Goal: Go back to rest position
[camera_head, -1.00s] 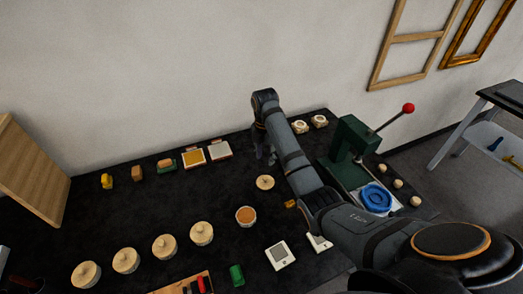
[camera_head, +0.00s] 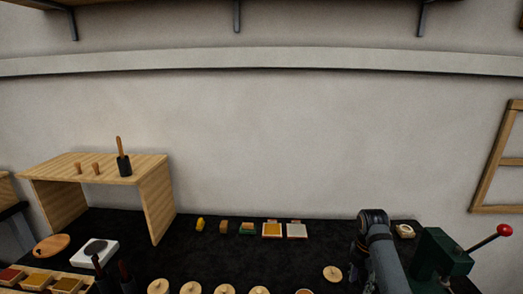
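My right arm comes up from the bottom right in the head view. Its gripper (camera_head: 358,264) hangs down over the black worktop (camera_head: 320,252), left of the green lever press (camera_head: 440,252). The fingers are small, dark and partly behind the arm, so I cannot tell whether they are open or shut. A round pale lidded piece (camera_head: 332,273) lies on the worktop to the left of this gripper. My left gripper is not in view.
A wooden riser (camera_head: 155,195) stands at the left, with a dark tool holder (camera_head: 123,166) on top. Several small blocks and two framed pads (camera_head: 272,230) line the back. The press lever ends in a red knob (camera_head: 504,230). Several round pieces lie along the bottom edge.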

